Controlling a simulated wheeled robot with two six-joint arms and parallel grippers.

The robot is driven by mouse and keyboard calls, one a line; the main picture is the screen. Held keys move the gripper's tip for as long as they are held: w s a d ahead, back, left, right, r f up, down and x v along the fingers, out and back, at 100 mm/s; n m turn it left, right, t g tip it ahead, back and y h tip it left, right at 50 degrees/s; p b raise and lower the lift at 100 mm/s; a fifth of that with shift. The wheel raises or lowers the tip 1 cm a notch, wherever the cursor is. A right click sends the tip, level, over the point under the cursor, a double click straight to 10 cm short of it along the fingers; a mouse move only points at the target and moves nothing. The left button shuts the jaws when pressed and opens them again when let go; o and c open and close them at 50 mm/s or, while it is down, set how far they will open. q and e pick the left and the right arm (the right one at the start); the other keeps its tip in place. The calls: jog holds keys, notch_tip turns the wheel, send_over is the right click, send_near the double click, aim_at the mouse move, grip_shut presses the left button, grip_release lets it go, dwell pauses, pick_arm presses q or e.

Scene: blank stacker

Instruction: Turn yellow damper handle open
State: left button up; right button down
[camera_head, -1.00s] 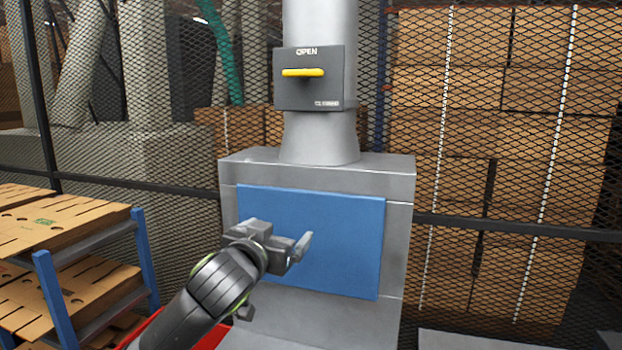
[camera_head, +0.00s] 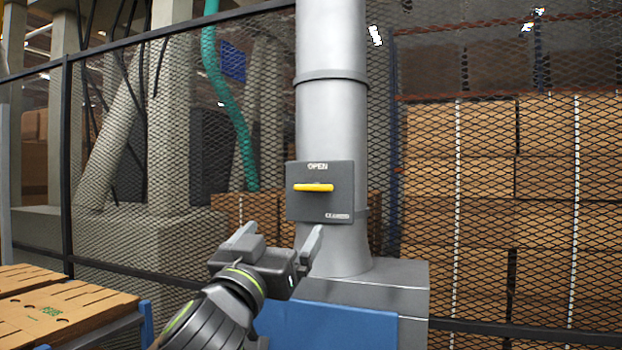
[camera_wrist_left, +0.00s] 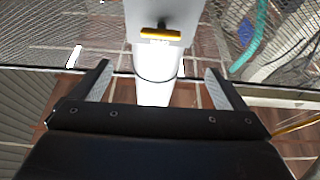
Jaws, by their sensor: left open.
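The yellow damper handle (camera_head: 314,187) lies horizontal on a dark grey box (camera_head: 299,208) marked OPEN, fixed to the grey vertical duct (camera_head: 333,118). My left gripper (camera_head: 279,239) is open and empty, below and a little left of the box in the head view, apart from the handle. In the left wrist view the handle (camera_wrist_left: 160,34) shows at the top, beyond and between the spread fingers (camera_wrist_left: 158,83). My right gripper is out of view.
The duct stands on a grey cabinet (camera_head: 400,275) with a blue panel (camera_head: 350,325). Mesh fencing (camera_head: 500,200) runs behind it, with stacked cardboard beyond. A rack of flat cardboard (camera_head: 70,310) stands at lower left. The space before the handle looks clear.

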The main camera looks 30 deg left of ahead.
aim_at(312, 190)
pick_arm(q)
jog(key=p+x, duration=0.9)
jog(key=x, duration=0.5)
jog(key=shift+w+a+r, duration=0.15)
jog(key=shift+r, duration=0.05)
jog(key=shift+w+a+r, duration=0.1)
jog(key=shift+w+a, duration=0.05)
jog(key=shift+w, duration=0.45)
jog(key=shift+c, duration=0.2)
jog(key=c, duration=0.9)
